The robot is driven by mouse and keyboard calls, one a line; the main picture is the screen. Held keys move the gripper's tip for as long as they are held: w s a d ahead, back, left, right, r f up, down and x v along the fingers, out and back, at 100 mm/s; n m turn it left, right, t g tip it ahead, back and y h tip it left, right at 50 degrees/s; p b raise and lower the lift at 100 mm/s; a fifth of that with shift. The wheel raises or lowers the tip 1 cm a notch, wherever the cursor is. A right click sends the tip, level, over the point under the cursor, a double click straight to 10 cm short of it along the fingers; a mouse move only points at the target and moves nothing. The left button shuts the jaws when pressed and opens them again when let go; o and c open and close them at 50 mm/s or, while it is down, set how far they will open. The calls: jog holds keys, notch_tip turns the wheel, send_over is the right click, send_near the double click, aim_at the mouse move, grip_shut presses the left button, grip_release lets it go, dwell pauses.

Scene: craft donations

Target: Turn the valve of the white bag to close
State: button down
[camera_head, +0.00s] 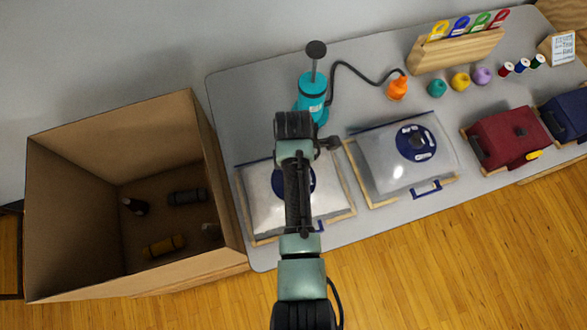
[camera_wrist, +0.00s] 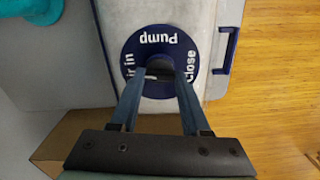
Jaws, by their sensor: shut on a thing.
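The white bag (camera_head: 262,212) lies in a wooden frame at the left end of the table, partly covered by my arm in the head view. Its surface (camera_wrist: 201,14) also shows in the wrist view. Its round dark blue valve plate (camera_wrist: 133,60) reads "Pump", "Close" and a partly hidden "Air in"; only an edge of the plate (camera_head: 309,181) shows in the head view. My gripper (camera_wrist: 160,74) is over the middle of the plate, its two blue fingers shut on the valve's knob. The knob is mostly hidden between the fingertips, so its pointing direction cannot be told.
A teal hand pump (camera_head: 312,90) stands behind the bag, its black hose running to an orange nozzle (camera_head: 398,89). A second, greyish bag (camera_head: 384,157) with a blue valve lies to the right. A large open cardboard box (camera_head: 120,125) stands at the left.

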jog(key=m+p, duration=0.1)
jog(key=m, duration=0.3)
jog(key=shift+r+p, duration=0.1)
jog(key=shift+p, duration=0.25)
jog(key=m+p, duration=0.1)
jog(key=m, duration=0.4)
jog(key=m+p, duration=0.1)
jog(key=m, duration=0.3)
jog(key=shift+m, duration=0.3)
jog(key=m, duration=0.3)
jog(key=shift+m+p, duration=0.3)
jog(key=shift+p, duration=0.05)
jog(key=m, duration=0.4)
jog(key=shift+m+p, duration=0.3)
jog(key=m, duration=0.8)
jog(key=shift+m+p, duration=0.35)
jog(key=shift+m, duration=1.95)
